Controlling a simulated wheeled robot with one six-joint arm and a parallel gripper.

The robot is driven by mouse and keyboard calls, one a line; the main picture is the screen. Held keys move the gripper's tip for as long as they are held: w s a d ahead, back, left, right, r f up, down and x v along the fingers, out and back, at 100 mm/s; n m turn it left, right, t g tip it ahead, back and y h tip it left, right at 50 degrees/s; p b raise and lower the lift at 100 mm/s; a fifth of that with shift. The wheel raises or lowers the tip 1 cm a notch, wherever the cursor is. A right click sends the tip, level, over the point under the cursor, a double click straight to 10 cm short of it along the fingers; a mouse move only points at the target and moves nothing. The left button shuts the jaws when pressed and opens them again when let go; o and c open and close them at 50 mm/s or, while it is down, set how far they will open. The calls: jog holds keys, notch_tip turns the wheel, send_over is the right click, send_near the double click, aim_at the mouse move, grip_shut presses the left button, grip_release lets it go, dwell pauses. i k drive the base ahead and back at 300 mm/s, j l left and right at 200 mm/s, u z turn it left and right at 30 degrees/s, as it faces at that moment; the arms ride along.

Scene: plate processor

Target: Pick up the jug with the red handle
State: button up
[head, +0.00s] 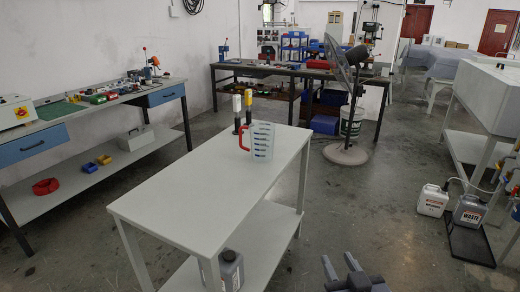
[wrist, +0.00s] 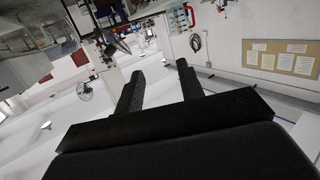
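A clear jug (head: 262,141) with dark measuring marks stands upright near the far end of a grey table (head: 190,195) in the head view. Its red handle (head: 242,133) is on the left side of the jug. My gripper (head: 342,268) shows at the bottom of the head view, low and to the right of the table, well apart from the jug. Its two fingers are spread with nothing between them. In the wrist view my gripper (wrist: 160,85) is also open and empty, tilted toward walls and far parts of the room.
Two dark bottles with white and yellow tops (head: 237,108) stand just behind and left of the jug. A grey container (head: 231,270) sits on the table's lower shelf. A pedestal fan (head: 347,152) stands behind right. Waste containers (head: 470,210) are at right. Floor right of the table is open.

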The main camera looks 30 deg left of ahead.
aim_at(262, 133)
jog(key=i+j+u, duration=0.2)
jog(key=i+u, duration=0.15)
jog(key=i, duration=0.65)
jog(key=i+l+u, duration=0.1)
jog(key=i+u, duration=0.3)
jog(key=i, duration=0.55)
